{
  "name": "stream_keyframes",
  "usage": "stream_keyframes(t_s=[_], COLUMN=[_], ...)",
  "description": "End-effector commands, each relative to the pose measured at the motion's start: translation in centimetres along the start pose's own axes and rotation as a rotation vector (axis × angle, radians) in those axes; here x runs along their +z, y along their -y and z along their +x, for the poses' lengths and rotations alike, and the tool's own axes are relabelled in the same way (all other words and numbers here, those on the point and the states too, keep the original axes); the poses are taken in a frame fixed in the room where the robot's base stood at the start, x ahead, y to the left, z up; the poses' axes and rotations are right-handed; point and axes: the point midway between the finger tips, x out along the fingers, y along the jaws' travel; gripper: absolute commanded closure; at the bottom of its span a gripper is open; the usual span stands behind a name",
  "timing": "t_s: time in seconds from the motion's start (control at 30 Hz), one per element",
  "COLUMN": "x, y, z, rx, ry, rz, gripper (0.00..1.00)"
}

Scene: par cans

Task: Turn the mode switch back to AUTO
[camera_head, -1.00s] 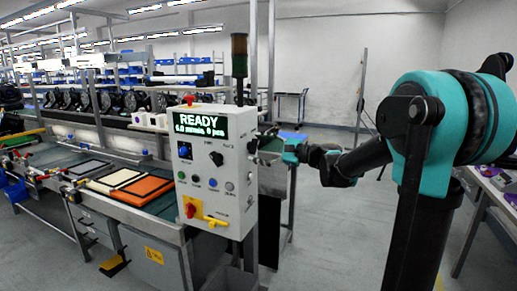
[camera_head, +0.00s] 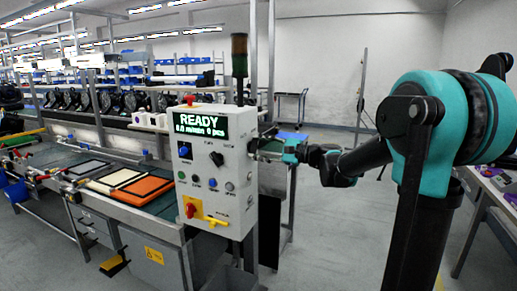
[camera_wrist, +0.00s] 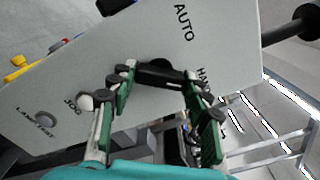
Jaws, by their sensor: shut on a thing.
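The mode switch (camera_wrist: 158,70) is a black knob on the white side face of the control box (camera_head: 247,215). In the wrist view, AUTO is printed above and right of it, and a partly hidden label starting with H is at its right. My gripper (camera_wrist: 162,76) is shut on the knob, a finger on each side. Which label the knob points to cannot be told. In the head view my gripper (camera_head: 264,149) is at the box's right side, and the switch is hidden.
A white JOG button (camera_wrist: 85,102) and a grey LAMP TEST button (camera_wrist: 46,117) are near the fingers. A conveyor line (camera_head: 110,200) extends left.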

Motion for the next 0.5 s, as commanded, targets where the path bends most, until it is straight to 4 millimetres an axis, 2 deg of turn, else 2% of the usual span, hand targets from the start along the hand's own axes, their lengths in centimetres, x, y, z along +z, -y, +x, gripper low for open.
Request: stream_keyframes(t_s=[0.5], x=[0.0], y=[-0.06], z=[-0.02], rx=[0.001], ry=[0.0], rz=[-0.414], gripper=[0.81])
